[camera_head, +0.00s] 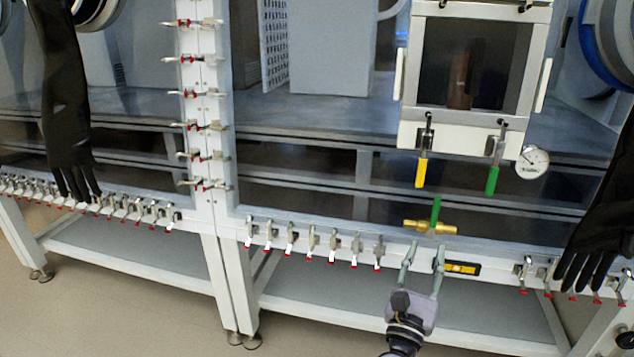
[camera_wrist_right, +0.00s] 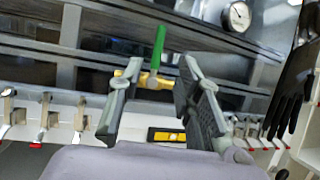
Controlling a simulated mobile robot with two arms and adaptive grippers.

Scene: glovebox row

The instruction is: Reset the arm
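My right gripper (camera_head: 424,260) is open and empty in the head view, its two fingers pointing up just below a brass valve (camera_head: 430,227) with an upright green handle (camera_head: 436,211). In the right wrist view my right gripper (camera_wrist_right: 155,95) shows its fingers spread apart. The brass valve (camera_wrist_right: 150,79) and its green handle (camera_wrist_right: 158,47) show in the gap between and beyond them. Whether a fingertip touches the valve cannot be told. My left gripper is in neither view.
An antechamber door (camera_head: 470,60) has a yellow handle (camera_head: 420,173) and a green handle (camera_head: 492,180) below it. A pressure gauge (camera_head: 532,162) is beside it. Black gloves hang at left (camera_head: 68,110) and right (camera_head: 600,220). Clamps (camera_head: 312,241) line the frame; a yellow level (camera_head: 461,268) is near the gripper.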

